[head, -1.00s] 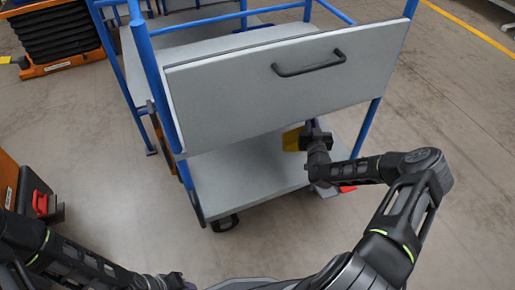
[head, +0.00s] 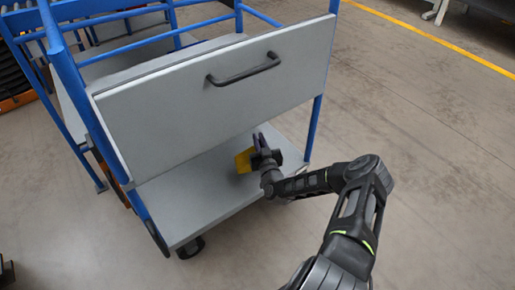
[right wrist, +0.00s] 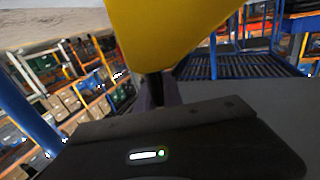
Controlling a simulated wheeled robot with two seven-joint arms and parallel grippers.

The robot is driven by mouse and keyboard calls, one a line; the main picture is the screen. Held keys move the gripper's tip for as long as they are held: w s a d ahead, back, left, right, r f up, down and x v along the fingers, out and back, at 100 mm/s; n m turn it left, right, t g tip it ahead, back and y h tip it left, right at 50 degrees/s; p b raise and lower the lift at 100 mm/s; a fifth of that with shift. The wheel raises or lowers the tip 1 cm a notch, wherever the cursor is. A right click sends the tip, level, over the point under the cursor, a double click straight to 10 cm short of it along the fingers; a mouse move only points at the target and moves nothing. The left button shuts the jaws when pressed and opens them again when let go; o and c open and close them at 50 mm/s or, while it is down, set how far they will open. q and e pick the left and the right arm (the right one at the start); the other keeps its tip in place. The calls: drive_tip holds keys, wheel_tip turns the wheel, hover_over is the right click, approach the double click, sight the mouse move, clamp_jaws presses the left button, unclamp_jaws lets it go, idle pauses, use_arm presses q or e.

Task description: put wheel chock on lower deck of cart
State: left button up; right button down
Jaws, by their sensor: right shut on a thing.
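The wheel chock (head: 244,161) is yellow and sits at the lower deck of the cart. My right gripper (head: 259,150) is shut on it; the chock also fills the top of the right wrist view (right wrist: 165,30). The lower deck (head: 190,200) is a flat grey board under a grey front panel (head: 215,95) with a black handle. The gripper reaches in below the panel, over the deck's right part. I cannot tell whether the chock touches the deck. My left gripper is not in view.
A blue post (head: 316,125) of the cart stands right of my gripper. The panel's lower edge hangs above the deck. A black caster (head: 190,247) shows under the front corner. The floor (head: 430,170) to the right is clear.

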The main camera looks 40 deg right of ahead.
drive_tip(key=shift+r, duration=0.1)
drive_tip(key=shift+f+b, duration=0.8)
drive_tip(key=shift+f, duration=1.1)
drive_tip(key=shift+f, duration=0.15)
drive_tip(key=c, duration=1.5)
unclamp_jaws()
